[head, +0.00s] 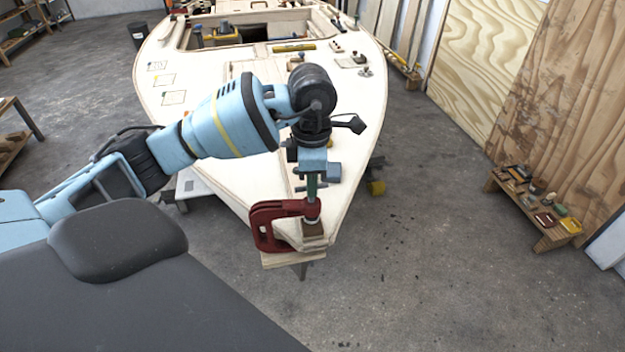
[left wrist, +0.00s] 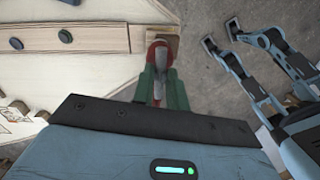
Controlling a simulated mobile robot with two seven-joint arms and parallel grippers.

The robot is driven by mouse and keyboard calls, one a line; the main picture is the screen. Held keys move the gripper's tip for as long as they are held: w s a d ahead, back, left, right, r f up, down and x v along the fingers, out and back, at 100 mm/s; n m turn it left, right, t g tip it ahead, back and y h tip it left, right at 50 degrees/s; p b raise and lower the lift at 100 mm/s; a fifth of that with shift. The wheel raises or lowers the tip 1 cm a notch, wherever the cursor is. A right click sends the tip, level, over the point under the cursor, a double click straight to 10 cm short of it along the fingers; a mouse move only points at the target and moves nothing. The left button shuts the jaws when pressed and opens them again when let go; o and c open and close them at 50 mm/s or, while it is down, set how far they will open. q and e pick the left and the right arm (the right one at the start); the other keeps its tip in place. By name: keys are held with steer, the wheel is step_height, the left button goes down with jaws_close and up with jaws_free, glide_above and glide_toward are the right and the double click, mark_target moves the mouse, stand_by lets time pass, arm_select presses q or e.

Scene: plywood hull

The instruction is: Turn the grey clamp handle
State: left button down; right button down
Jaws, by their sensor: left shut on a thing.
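A red C-clamp (head: 265,226) sits on the pointed front tip of the plywood hull (head: 240,150). Its screw stands upright on a small brown wooden pad (head: 313,229). My left gripper (head: 312,193) points straight down over the clamp and is shut on the grey clamp handle (left wrist: 160,58) at the top of the screw. In the left wrist view its green fingers (left wrist: 163,92) stand on both sides of the handle, with the red clamp body beyond. The fingers hide part of the handle.
Small tools and fittings lie further back on the deck, with a yellow level (head: 293,47) among them. A low wooden bench (head: 540,235) with small items stands at the right by leaning plywood sheets (head: 560,110). The floor right of the hull tip is clear.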

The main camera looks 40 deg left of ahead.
arm_select(q)
steer(key=shift+m, duration=0.8)
steer(key=c, duration=1.3)
jaws_free()
steer(key=shift+r, duration=3.95)
